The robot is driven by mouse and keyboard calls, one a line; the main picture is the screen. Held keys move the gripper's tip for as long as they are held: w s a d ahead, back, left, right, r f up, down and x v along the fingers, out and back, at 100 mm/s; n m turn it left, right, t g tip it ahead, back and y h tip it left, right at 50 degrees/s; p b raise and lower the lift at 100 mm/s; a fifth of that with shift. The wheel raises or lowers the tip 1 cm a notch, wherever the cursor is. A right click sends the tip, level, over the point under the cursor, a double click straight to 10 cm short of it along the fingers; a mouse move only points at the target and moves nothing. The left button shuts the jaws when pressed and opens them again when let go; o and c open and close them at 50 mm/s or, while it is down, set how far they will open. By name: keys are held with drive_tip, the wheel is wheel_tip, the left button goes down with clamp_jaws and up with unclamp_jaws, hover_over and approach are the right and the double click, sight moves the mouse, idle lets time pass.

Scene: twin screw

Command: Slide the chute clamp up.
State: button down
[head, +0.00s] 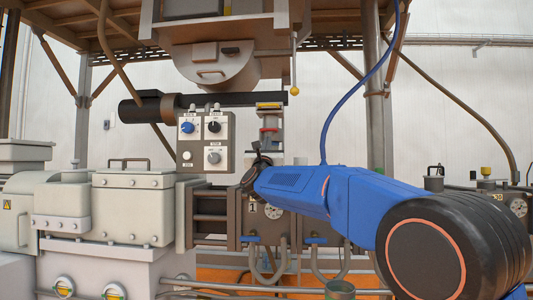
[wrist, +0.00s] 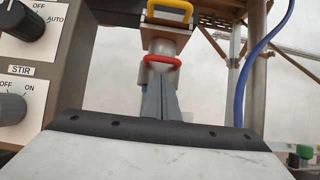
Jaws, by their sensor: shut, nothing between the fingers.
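The chute clamp appears as a red band around a pale chute in the wrist view (wrist: 163,62); it also shows in the head view (head: 268,130), below a yellow handle. In the wrist view the band crosses the chute just beyond my gripper (wrist: 161,84). My gripper's grey fingers are together, with nothing between them. They point toward the chute just under the red band and hide part of the chute below it. I cannot tell whether the fingertips touch the chute.
A control panel (head: 206,140) with knobs stands close left of the chute. The yellow handle (wrist: 168,10) is above the clamp. A dark horizontal pipe (head: 235,100) runs behind. A yellow-ended rod (head: 295,91) hangs at the right. Open space lies right of the chute.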

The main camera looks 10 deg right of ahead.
drive_tip(key=shift+w+d+r, duration=0.1)
drive_tip(key=shift+w+r, duration=0.15)
drive_tip(key=shift+r, duration=0.65)
drive_tip(key=shift+r, duration=2.9)
